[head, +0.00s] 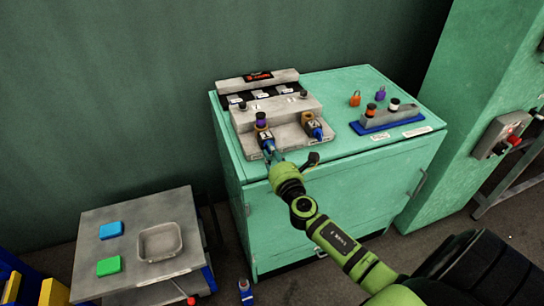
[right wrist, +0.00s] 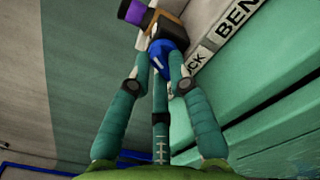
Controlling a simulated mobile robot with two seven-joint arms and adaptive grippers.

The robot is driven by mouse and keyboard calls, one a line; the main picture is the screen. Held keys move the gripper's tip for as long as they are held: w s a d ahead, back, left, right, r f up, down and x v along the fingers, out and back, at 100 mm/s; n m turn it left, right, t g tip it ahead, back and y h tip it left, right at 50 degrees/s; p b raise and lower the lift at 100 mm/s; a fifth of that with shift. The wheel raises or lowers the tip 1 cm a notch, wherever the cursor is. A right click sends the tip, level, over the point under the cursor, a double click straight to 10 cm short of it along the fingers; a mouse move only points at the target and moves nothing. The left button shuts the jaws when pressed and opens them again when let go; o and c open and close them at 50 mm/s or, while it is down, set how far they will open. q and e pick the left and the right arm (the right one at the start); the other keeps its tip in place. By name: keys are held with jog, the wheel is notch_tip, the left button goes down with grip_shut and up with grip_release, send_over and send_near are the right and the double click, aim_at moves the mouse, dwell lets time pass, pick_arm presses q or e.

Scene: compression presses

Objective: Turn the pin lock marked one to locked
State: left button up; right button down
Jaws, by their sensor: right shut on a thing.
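A grey fixture (head: 287,113) on the green cabinet carries two pin locks with brass-coloured bodies and blue handles. The left pin lock (head: 263,134) has a purple cap; the right one (head: 313,127) stands apart from my gripper. My right gripper (head: 275,156) reaches the left lock from the front. In the right wrist view, my right gripper (right wrist: 160,68) is shut on that lock's blue handle (right wrist: 163,58), which bears a white mark like a 1. The purple cap (right wrist: 138,13) and brass body show beyond it. My left gripper is out of view.
A blue rack (head: 398,120) holding capped pieces sits to the right on the cabinet (head: 340,90), with orange and purple padlocks (head: 355,99) behind it. A low table (head: 105,225) with a grey tray (head: 160,257) stands at the left front. A wall switch box (head: 500,134) is far right.

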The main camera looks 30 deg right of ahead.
jog(key=m+b, duration=0.1)
jog(key=m, duration=0.2)
jog(key=shift+m, duration=0.4)
jog(key=m, duration=0.2)
jog(key=shift+m+b, duration=0.3)
jog(key=shift+m, duration=0.1)
jog(key=m, duration=0.5)
jog(key=shift+d+r+m, duration=0.1)
jog(key=shift+d+m, duration=0.05)
jog(key=shift+m, duration=0.15)
jog(key=c, duration=1.1)
grip_release()
jog(key=shift+c, duration=0.2)
